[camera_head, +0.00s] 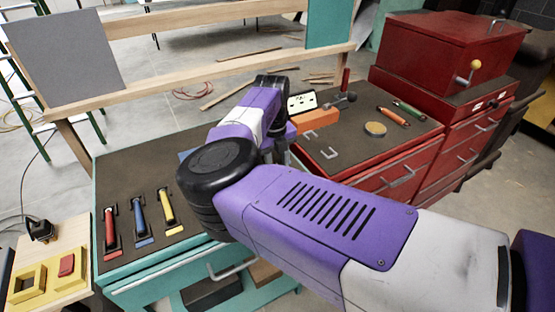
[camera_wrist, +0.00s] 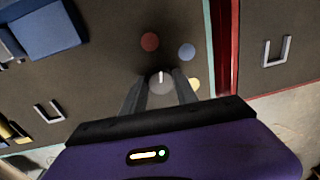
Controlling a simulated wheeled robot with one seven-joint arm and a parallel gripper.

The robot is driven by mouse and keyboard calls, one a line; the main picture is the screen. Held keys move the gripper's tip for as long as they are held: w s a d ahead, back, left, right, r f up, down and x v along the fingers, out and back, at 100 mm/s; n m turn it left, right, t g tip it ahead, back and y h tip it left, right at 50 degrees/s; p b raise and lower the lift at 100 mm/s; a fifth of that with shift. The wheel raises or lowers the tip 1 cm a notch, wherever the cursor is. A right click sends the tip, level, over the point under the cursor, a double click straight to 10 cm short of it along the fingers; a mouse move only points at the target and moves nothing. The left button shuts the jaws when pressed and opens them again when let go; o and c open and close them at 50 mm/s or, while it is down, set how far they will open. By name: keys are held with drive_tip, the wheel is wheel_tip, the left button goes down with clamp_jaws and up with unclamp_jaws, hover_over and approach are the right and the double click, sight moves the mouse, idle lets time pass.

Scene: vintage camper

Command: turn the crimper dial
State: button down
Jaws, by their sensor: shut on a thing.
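The crimper dial (camera_wrist: 161,85) is a small grey round knob with a white pointer line in the wrist view. The line points to the top of the picture. A red dot (camera_wrist: 149,42), a blue dot (camera_wrist: 187,52) and a partly covered yellow dot (camera_wrist: 194,84) surround the dial on the dark top. My gripper (camera_wrist: 160,80) has one finger on each side of the dial and is shut on it. In the head view, my purple and white arm hides the dial and most of the gripper.
A blue block (camera_wrist: 45,28) lies left of the dial. A teal cabinet (camera_head: 135,285) adjoins a red drawer unit (camera_head: 385,170). An orange block (camera_head: 318,118) lies beyond my arm.

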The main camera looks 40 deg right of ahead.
drive_tip(key=shift+r+n+p, duration=0.1)
drive_tip(key=shift+n+p, duration=0.6)
drive_tip(key=shift+n, duration=0.5)
drive_tip(key=c, duration=0.9)
unclamp_jaws()
drive_tip(key=shift+c, duration=0.2)
drive_tip(key=shift+a+r+b, duration=0.15)
drive_tip(key=shift+r+b, duration=0.15)
drive_tip(key=shift+r, duration=1.6)
drive_tip(key=shift+a+r+b, duration=0.15)
drive_tip(key=shift+r+b, duration=0.1)
drive_tip(key=shift+r, duration=1.65)
